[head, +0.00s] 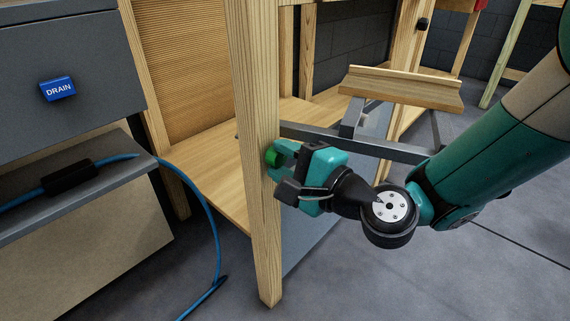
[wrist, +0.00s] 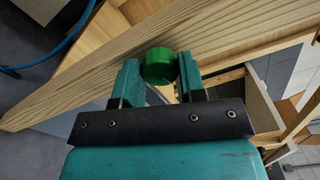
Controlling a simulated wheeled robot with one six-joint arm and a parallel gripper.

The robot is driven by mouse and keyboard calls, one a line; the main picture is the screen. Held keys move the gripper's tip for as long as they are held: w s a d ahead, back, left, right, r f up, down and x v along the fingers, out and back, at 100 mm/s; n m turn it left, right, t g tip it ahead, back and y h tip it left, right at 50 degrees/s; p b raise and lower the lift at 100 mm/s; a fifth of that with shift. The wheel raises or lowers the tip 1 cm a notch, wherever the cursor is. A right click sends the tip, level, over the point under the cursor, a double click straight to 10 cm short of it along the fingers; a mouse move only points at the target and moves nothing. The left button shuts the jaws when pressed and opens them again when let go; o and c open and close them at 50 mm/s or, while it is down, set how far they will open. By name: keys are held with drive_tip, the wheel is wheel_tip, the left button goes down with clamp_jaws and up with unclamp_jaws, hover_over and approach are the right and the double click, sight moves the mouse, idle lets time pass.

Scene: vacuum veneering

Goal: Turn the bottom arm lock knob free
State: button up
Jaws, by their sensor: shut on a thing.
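A green knob (wrist: 159,66) sits on the face of a wooden post in the wrist view. It also shows in the head view (head: 272,157), partly covered by a finger. My gripper (wrist: 159,78) is shut on the knob, with one teal finger on each side of it. In the head view my gripper (head: 283,170) reaches the post from the right. The wooden post (head: 256,220) stands upright. The arm that the knob locks cannot be made out for certain.
A grey metal bar (head: 350,142) and a wooden-topped support (head: 400,88) stand behind my gripper. A blue hose (head: 213,235) hangs to the floor at the left, beside a grey cabinet with a blue DRAIN label (head: 58,89). Open floor lies at the lower right.

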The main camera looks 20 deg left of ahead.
drive_tip(key=n+b, duration=0.2)
drive_tip(key=n, duration=0.1)
drive_tip(key=shift+f+n, duration=0.15)
drive_tip(key=shift+n, duration=0.25)
drive_tip(key=n+b, duration=0.2)
drive_tip(key=n, duration=0.1)
drive_tip(key=shift+n, duration=0.3)
drive_tip(key=n+b, duration=0.3)
drive_tip(key=n, duration=0.1)
drive_tip(key=shift+f+b, duration=0.1)
drive_tip(key=shift+b, duration=0.2)
drive_tip(key=shift+n+b, duration=1.05)
drive_tip(key=shift+n, duration=0.65)
drive_tip(key=o, duration=0.9)
